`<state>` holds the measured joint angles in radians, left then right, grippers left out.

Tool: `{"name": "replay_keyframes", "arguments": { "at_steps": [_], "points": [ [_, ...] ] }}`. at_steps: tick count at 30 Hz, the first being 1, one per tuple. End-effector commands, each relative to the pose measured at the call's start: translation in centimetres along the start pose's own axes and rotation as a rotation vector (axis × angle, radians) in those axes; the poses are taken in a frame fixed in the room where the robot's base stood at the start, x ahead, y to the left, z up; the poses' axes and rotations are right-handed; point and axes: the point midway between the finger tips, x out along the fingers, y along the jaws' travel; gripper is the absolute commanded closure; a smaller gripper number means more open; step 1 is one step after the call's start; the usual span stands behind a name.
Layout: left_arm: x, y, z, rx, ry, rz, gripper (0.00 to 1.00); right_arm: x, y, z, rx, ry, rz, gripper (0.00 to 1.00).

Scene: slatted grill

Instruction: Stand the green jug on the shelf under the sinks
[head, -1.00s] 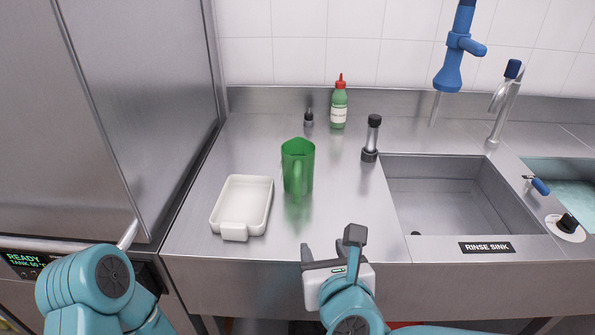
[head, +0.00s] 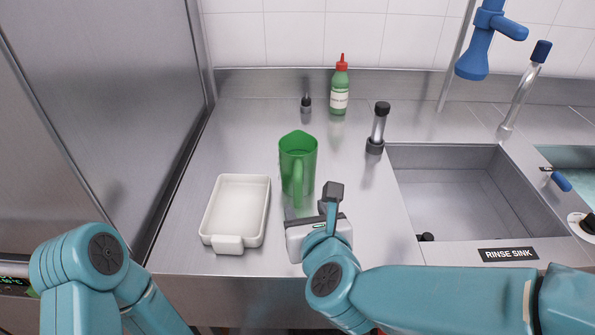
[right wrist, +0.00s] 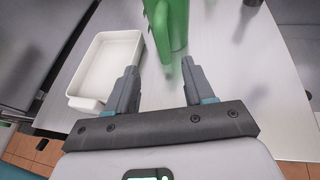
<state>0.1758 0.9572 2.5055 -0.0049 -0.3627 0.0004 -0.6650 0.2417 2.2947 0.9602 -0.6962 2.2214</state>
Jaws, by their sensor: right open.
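The green jug (head: 297,160) stands upright on the steel counter, its handle facing me. My right gripper (head: 312,203) is open just in front of the jug. In the right wrist view the jug (right wrist: 172,22) is ahead, and the open fingers (right wrist: 160,80) point toward its handle with bare counter between them. I cannot tell from the head view whether a finger touches the handle. My left arm shows at the lower left, but its gripper is out of view. The shelf under the sinks is not visible.
A white tray (head: 207,222) lies left of the jug. A green bottle with red cap (head: 339,90), a small dark-topped bottle (head: 306,104) and a clear black-capped cylinder (head: 378,128) stand behind. The rinse sink (head: 455,195) is at right, a steel cabinet (head: 120,90) at left.

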Motion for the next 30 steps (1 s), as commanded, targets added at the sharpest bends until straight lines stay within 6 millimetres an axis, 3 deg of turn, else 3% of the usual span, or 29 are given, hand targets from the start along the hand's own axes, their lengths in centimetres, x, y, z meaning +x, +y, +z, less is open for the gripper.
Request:
{"name": "replay_keyframes", "arguments": {
  "at_steps": [6,14,21,30],
  "points": [
    [-0.2,0.1,0.0,0.0,0.001,0.0,0.0,4.5,0.0,-0.1,0.0,0.003,-0.001,0.47],
    [-0.6,0.2,0.0,0.0,0.001,0.0,0.0,6.9,-0.1,0.1,0.0,0.003,-0.001,0.47],
    [-1.6,0.6,0.0,0.0,0.001,0.0,0.0,10.7,-0.5,0.5,0.001,0.003,0.0,0.47],
    [-1.6,0.6,0.0,0.0,0.001,0.0,0.0,11.5,-0.5,0.5,0.001,0.0,0.002,0.47]
  ]
}}
